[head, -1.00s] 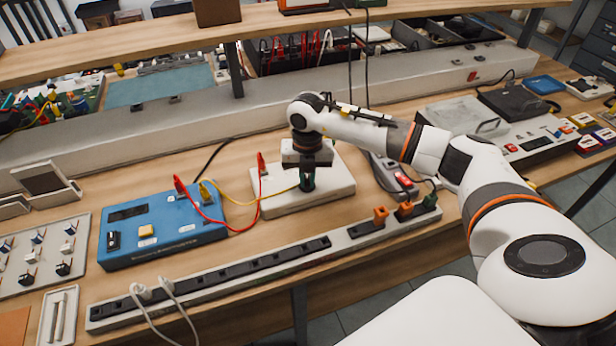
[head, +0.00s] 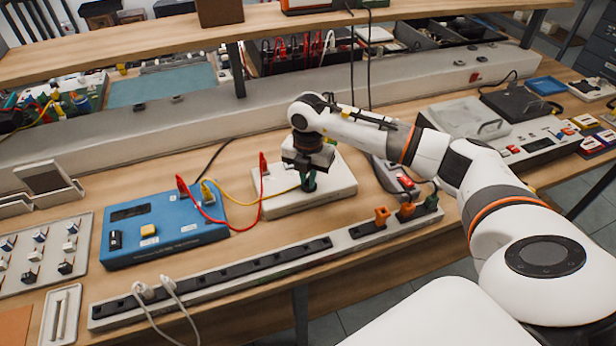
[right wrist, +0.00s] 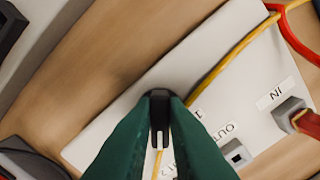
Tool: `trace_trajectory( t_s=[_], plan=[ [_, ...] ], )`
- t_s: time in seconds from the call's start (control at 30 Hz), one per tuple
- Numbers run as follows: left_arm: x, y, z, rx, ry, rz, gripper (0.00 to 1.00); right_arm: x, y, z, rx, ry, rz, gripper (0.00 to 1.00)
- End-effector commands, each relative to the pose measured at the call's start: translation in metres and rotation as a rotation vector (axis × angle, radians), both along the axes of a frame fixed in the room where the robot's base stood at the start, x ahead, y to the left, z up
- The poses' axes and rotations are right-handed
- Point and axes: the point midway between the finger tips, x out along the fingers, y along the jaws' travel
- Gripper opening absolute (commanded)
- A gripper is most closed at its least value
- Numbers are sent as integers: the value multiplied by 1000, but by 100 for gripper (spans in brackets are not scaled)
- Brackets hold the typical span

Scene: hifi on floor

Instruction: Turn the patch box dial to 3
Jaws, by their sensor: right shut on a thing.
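The patch box is a low white box (head: 338,193) on the bench, right of the blue meter. My right gripper (head: 308,183) points down onto it, with its green fingers over the box top. In the right wrist view the fingers (right wrist: 160,98) are shut on the dark dial (right wrist: 159,112), which mostly hides between them. The box top (right wrist: 205,62) there shows labels IN and OUT, and small numerals beside the fingers, partly covered. The dial's setting cannot be read. My left gripper is not in view.
A blue meter (head: 160,238) stands left, with red and yellow leads running to the box. A power strip (head: 250,272) with plugs lies in front. A switch panel (head: 25,278) is at far left. A shelf (head: 290,22) crosses above the bench.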

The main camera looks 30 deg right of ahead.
Motion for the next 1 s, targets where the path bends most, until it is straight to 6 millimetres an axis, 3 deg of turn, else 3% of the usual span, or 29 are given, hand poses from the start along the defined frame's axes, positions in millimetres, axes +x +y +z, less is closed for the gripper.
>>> trace_trajectory(
  t_s=[0.13,0.17,0.3,0.67,0.77,1.0],
  plan=[
    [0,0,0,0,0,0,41,1,-1,2,-1,-6,-4,0],
    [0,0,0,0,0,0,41,1,-1,2,-1,-6,-4,14],
    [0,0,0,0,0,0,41,1,-1,1,-1,-4,-3,35],
    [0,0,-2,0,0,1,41,1,0,6,-1,-4,-1,35],
    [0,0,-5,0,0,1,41,2,-1,19,1,-7,-1,35],
    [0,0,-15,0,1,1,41,2,-1,70,0,-9,-2,35]
  ],
)
